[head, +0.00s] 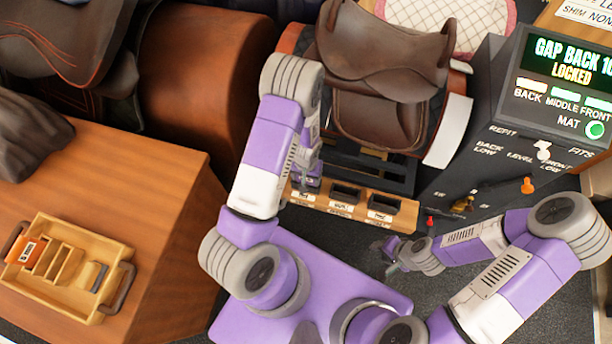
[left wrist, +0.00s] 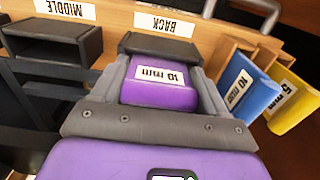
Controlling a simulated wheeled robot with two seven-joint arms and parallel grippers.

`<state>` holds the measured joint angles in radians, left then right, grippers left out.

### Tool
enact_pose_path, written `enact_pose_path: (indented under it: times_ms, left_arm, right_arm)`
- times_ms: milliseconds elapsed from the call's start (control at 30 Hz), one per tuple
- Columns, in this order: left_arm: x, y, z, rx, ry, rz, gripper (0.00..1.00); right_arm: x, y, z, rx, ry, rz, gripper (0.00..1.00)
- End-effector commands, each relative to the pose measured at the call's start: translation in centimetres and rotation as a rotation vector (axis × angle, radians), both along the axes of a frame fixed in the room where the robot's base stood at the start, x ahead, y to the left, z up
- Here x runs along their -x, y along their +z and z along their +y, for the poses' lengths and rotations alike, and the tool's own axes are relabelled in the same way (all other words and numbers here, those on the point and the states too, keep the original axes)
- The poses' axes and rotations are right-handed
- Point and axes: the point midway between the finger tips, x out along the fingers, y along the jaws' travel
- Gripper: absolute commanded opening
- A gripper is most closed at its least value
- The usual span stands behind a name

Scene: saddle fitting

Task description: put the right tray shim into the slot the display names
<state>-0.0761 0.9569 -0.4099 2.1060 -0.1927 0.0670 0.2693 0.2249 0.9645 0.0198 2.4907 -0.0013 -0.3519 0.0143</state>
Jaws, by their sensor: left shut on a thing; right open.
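My left gripper (left wrist: 165,88) is shut on a purple shim (left wrist: 158,94) marked 10 mm. The shim lies in line with the dark slot (left wrist: 172,45) labelled BACK, its far end at or inside the slot mouth; how deep, I cannot tell. In the head view my left gripper (head: 308,178) is over the left end of the slot row and mostly hides the shim. The display (head: 565,62) reads GAP BACK 10, partly cut off, and LOCKED. My right gripper (head: 392,255) is open and empty, beside the slot row.
The MIDDLE slot (left wrist: 60,42) is beside BACK. A blue 10 mm shim (left wrist: 250,90) and a yellow 5 mm shim (left wrist: 293,103) stand in a wooden rack. A wooden tray (head: 112,255) sits on the left bench. The saddle (head: 385,60) stands behind the slots.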

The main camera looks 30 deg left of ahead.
Motion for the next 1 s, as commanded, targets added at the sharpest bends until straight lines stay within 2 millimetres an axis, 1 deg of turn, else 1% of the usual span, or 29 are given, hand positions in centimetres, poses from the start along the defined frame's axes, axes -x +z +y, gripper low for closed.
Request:
enact_pose_path:
  times_ms: [67, 100, 233, 267, 467, 567, 667, 800, 900, 1000]
  left_arm:
    - [0.0, 0.0, 0.0, 0.0, 0.0, 0.0, 0.44]
    - [0.0, 0.0, 0.0, 0.0, 0.0, 0.0, 0.78]
    - [0.0, 0.0, 0.0, 0.0, 0.0, 0.0, 0.98]
    - [0.0, 0.0, 0.0, 0.0, 0.0, 0.0, 1.0]
    - [0.0, 0.1, 0.0, 0.0, 0.0, 0.0, 1.0]
    - [0.0, 0.7, 0.0, 0.0, 0.0, 0.0, 1.0]
    - [-0.1, 2.3, 0.0, -0.001, 0.0, -0.003, 1.0]
    - [-0.1, 4.8, 0.0, -0.001, 0.0, -0.003, 1.0]
    - [-0.1, 6.3, 0.0, 0.0, -0.001, -0.002, 1.0]
    - [-0.1, 7.2, 0.0, 0.0, -0.001, -0.001, 1.0]
  right_arm:
    - [0.0, 0.0, 0.0, 0.0, 0.0, 0.0, 0.44]
    - [0.0, 0.0, 0.0, 0.0, 0.0, 0.0, 0.44]
    - [0.0, 0.0, 0.0, 0.0, 0.0, 0.0, 0.44]
    - [0.0, 0.0, 0.0, 0.0, 0.0, 0.0, 0.44]
    - [0.0, 0.0, 0.0, 0.0, 0.0, 0.0, 0.44]
    - [0.0, 0.3, 0.0, 0.0, 0.0, 0.0, 0.44]
    - [0.0, 0.9, 0.0, 0.0, 0.0, 0.0, 0.44]
    - [0.0, 1.8, 0.0, 0.0, 0.0, 0.0, 0.44]
    - [0.0, 2.2, 0.0, 0.0, 0.0, 0.0, 0.44]
    - [0.0, 2.5, 0.0, 0.0, 0.0, 0.0, 0.44]
